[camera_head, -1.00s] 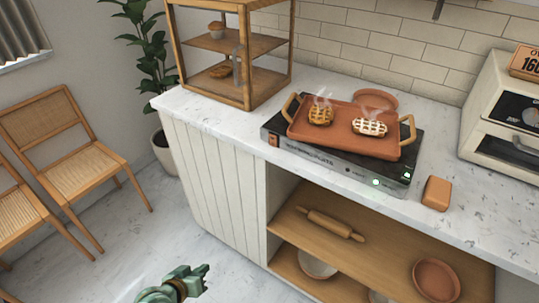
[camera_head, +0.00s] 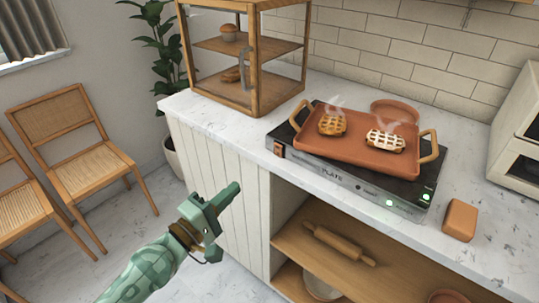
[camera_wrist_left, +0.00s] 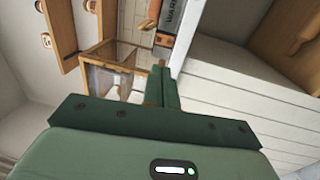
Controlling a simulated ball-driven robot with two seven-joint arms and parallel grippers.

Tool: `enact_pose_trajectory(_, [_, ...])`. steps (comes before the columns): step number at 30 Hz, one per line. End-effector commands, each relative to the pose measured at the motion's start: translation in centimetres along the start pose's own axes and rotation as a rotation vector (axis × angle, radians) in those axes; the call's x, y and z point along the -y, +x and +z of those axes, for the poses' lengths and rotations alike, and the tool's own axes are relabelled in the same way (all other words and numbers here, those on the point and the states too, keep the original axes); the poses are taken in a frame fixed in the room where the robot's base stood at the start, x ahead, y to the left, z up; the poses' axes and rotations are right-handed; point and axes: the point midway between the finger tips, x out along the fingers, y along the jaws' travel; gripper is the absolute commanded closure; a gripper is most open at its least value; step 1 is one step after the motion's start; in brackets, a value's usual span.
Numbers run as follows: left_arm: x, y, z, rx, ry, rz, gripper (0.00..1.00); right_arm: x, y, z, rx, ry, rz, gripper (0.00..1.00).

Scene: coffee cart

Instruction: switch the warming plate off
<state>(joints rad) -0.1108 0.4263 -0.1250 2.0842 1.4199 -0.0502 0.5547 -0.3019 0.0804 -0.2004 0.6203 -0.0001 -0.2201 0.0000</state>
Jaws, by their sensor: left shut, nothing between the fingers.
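The warming plate (camera_head: 360,188) is a dark flat slab on the counter, with a lettered grey front face. An orange-brown switch (camera_head: 279,150) sits at the left end of that front. My right gripper is not in view.
A terracotta tray (camera_head: 345,150) with two steaming waffle-like pastries covers most of the plate. An orange block (camera_head: 460,219) lies to the right on the counter. A wooden display case (camera_head: 255,100) stands left. Open shelves (camera_head: 300,240) lie below; the floor ahead of the cabinet is clear.

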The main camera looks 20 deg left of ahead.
Motion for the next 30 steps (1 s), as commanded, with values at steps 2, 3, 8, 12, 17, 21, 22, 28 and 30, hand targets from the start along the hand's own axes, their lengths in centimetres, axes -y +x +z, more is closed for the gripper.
enact_pose_trajectory(2, [-0.2, 0.6, 0.0, -0.001, 0.001, 0.002, 1.0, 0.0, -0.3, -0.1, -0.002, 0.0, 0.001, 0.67])
enact_pose_trajectory(3, [-0.3, 1.1, 0.0, -0.001, 0.001, 0.004, 1.0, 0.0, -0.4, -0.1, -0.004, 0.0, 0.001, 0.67])
enact_pose_trajectory(8, [-0.4, 3.9, 0.0, -0.002, -0.001, 0.006, 1.0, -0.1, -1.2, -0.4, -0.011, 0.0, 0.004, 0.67])
enact_pose_trajectory(12, [-0.3, 7.0, 0.0, -0.001, -0.001, 0.005, 1.0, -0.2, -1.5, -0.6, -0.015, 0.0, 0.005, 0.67])
enact_pose_trajectory(17, [-0.2, 10.2, 0.1, 0.0, -0.001, 0.003, 1.0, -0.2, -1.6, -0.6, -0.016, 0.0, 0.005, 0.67])
enact_pose_trajectory(21, [0.0, 12.3, 0.1, 0.001, 0.0, 0.001, 1.0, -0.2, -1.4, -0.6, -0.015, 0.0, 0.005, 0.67])
enact_pose_trajectory(22, [0.1, 12.6, 0.0, 0.0, 0.001, 0.0, 1.0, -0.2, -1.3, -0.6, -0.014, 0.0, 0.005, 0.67])
enact_pose_trajectory(28, [0.1, 13.8, 0.0, 0.0, 0.002, -0.001, 1.0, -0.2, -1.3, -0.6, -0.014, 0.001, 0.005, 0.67])
enact_pose_trajectory(30, [0.1, 13.8, 0.0, 0.0, 0.003, -0.001, 1.0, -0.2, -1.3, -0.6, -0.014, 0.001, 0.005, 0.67])
